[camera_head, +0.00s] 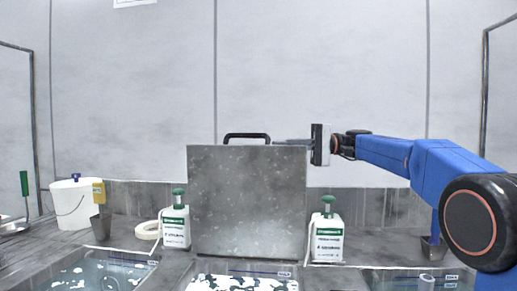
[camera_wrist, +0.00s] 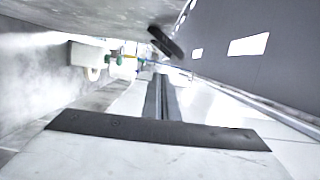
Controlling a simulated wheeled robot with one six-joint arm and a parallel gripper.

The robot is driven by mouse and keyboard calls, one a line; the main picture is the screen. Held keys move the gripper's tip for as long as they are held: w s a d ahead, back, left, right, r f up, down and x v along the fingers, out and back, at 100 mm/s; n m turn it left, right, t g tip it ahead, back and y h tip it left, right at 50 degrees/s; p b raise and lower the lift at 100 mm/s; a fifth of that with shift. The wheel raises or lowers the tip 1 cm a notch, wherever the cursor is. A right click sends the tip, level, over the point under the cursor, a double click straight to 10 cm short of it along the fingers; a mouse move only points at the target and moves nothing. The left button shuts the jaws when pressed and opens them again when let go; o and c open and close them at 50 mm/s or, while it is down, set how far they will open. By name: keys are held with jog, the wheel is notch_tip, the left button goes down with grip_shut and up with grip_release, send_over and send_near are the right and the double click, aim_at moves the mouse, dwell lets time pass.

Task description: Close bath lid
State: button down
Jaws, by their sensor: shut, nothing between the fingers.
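The bath lid (camera_head: 247,200) is a speckled grey metal plate standing upright at the back of the middle bath (camera_head: 205,283). A black handle (camera_head: 246,136) sits on its top edge. The handle also shows as a dark bar in the wrist view (camera_wrist: 165,42). My gripper (camera_head: 290,142) reaches in from the right, at the lid's top right corner, with its fingers pointing left toward the handle. The fingers (camera_wrist: 162,97) are together and empty in the wrist view. They are apart from the handle. Whether they touch the lid's edge cannot be told.
White bottles with green tops stand left (camera_head: 175,228) and right (camera_head: 327,237) of the lid. A tape roll (camera_head: 147,230) and white bucket (camera_head: 72,203) are further left. Other baths lie at left (camera_head: 95,272) and right (camera_head: 410,279). The wall (camera_head: 330,75) is behind.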

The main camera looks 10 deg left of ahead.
aim_at(250, 146)
jog(key=x, duration=0.3)
jog(key=s+x, duration=0.1)
jog(key=x, duration=0.2)
jog(key=s+x, duration=0.1)
jog(key=x, duration=0.3)
jog(key=shift+d, duration=0.2)
jog(key=shift+s, duration=1.05)
